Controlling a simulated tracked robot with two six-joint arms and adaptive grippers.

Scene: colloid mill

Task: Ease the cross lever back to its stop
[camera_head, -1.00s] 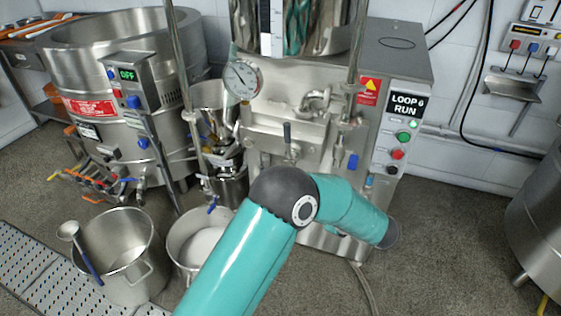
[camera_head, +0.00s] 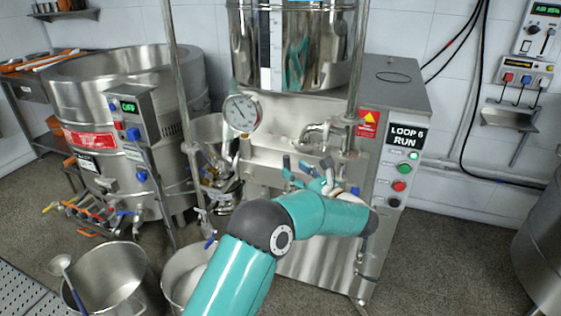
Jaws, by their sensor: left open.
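A short upright lever with a dark grip (camera_head: 286,161), which looks like the cross lever, stands on the front of the steel mill (camera_head: 262,143), below and right of the round gauge (camera_head: 242,112). Its lower part is hidden by my gripper. My left gripper (camera_head: 302,174) is open, with teal and grey fingers just right of and below the lever. Its fingers look empty, and I cannot tell whether one touches the lever. My teal left forearm crosses in front of the mill's lower front. My right gripper is not in view.
A steel spout (camera_head: 318,131) sticks out just above my gripper. A control box with a LOOP 6 RUN sign (camera_head: 405,137) stands to the right. A large steel kettle (camera_head: 125,80) and open pots (camera_head: 112,275) stand left. Floor at lower right is clear.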

